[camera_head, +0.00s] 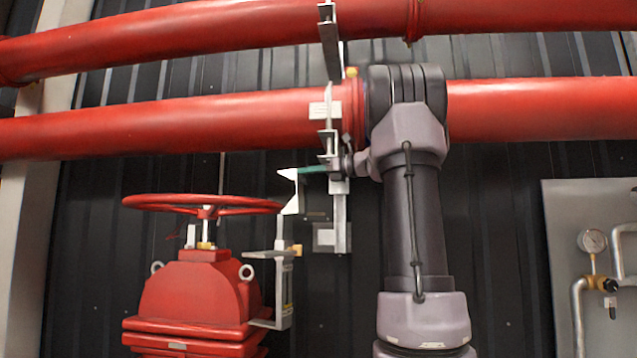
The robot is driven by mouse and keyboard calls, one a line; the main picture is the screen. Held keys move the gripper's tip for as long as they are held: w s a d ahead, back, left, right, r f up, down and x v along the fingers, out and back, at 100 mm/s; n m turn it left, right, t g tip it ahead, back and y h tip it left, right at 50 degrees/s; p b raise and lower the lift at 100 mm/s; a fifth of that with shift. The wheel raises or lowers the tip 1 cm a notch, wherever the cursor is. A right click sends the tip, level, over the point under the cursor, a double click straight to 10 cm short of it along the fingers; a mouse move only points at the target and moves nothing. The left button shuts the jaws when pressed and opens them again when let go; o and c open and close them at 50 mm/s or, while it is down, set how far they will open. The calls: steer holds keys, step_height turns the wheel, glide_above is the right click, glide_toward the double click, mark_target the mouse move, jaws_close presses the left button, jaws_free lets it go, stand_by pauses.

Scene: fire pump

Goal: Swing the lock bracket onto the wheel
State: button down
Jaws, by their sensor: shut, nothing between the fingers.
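The red handwheel (165,202) sits level on top of the red valve body (195,288). The grey metal lock bracket (284,295) stands upright at the right of the valve, with its top plate (265,254) below the wheel's rim and apart from it. A small yellow piece shows beside the bracket's top. My gripper (290,191) reaches in from the right, with pale fingers beside the wheel's right rim and above the bracket. It is shut and empty. I cannot tell whether the fingers touch the rim.
Two large red pipes (200,122) cross behind and above, held by a grey upright support (329,40). A grey panel with a pressure gauge (592,240) and piping stands at the right. The dark ribbed wall lies behind; space left of the wheel looks clear.

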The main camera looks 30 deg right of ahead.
steer(key=shift+w+a+r, duration=0.25)
steer(key=shift+w, duration=0.1)
steer(key=shift+s+d+f, duration=0.2)
steer(key=shift+s, duration=0.05)
steer(key=s+d+f+t+y, duration=0.1)
steer(key=s+f, duration=0.1)
steer(key=s+d+f+t+y, duration=0.1)
steer(key=d, duration=0.1)
steer(key=shift+s+f+t, duration=0.3)
steer(key=shift+s+f, duration=0.05)
steer(key=shift+f, duration=0.05)
steer(key=v, duration=1.3)
steer(key=s+a+f+n+g+h, duration=0.1)
steer(key=a+f+n+g, duration=0.3)
steer(key=a, duration=0.6)
steer(key=s+a+f+n+g+h, duration=0.1)
steer(key=s+a+f+n+g, duration=0.3)
steer(key=a+f, duration=0.4)
steer(key=shift+s+a+f+n+g+h, duration=0.25)
steer(key=shift+a+n+g, duration=0.35)
steer(key=shift+a+n, duration=0.45)
